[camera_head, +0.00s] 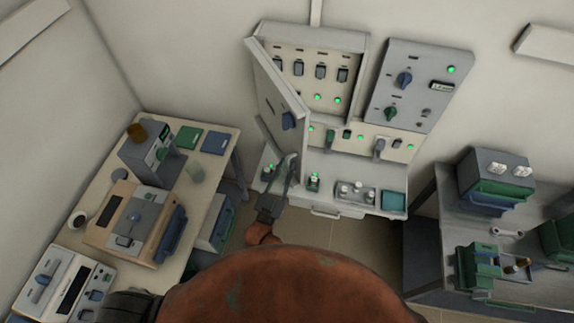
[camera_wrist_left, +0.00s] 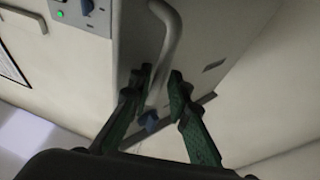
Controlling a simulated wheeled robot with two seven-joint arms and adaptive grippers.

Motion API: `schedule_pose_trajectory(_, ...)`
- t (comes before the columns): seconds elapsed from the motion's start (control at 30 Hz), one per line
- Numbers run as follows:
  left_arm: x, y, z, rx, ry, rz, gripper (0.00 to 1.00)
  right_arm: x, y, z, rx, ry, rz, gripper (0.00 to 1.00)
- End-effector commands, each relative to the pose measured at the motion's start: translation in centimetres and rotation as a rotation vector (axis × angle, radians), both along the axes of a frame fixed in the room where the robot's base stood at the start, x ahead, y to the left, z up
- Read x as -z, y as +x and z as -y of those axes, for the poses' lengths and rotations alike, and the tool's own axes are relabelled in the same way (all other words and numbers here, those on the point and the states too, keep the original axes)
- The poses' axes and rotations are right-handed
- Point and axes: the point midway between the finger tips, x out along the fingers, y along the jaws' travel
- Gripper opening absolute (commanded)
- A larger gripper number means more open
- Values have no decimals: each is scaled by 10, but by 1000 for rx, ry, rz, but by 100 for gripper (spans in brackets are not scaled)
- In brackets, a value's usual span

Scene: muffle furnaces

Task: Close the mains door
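The mains door (camera_head: 277,82) is a grey panel on the wall cabinet (camera_head: 362,58). It stands swung open at the cabinet's left side, with a blue knob low on it. My left gripper (camera_head: 286,172) is just below the door's lower part. In the left wrist view, the fingers of my left gripper (camera_wrist_left: 158,76) are apart, with a pale curved handle (camera_wrist_left: 171,40) showing between them. Whether they touch the handle, I cannot tell. A small blue part (camera_wrist_left: 148,121) shows between the fingers. My right gripper is not in view.
A grey control panel (camera_head: 418,85) is right of the cabinet. Below is a ledge (camera_head: 330,165) with switches and a small tray. A bench (camera_head: 112,165) with furnace units stands left, and a grey table (camera_head: 427,215) with instruments right. Tan floor (camera_head: 330,235) shows between them.

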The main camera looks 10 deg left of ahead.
Motion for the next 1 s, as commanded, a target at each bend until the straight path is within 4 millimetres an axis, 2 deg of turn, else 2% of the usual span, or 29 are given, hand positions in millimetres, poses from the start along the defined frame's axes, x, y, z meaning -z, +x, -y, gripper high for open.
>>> schedule_pose_trajectory(0.3,27,-57,-17,0,2,-6,17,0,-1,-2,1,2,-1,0)
schedule_pose_trajectory(0.5,38,-86,-24,1,1,-4,17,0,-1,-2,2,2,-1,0)
schedule_pose_trajectory(0.7,43,-98,-28,1,1,-2,17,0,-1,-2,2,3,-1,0)
schedule_pose_trajectory(0.97,43,-99,-28,1,1,-1,17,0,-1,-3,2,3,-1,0)
schedule_pose_trajectory(1.0,43,-99,-28,2,0,-1,14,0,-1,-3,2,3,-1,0)
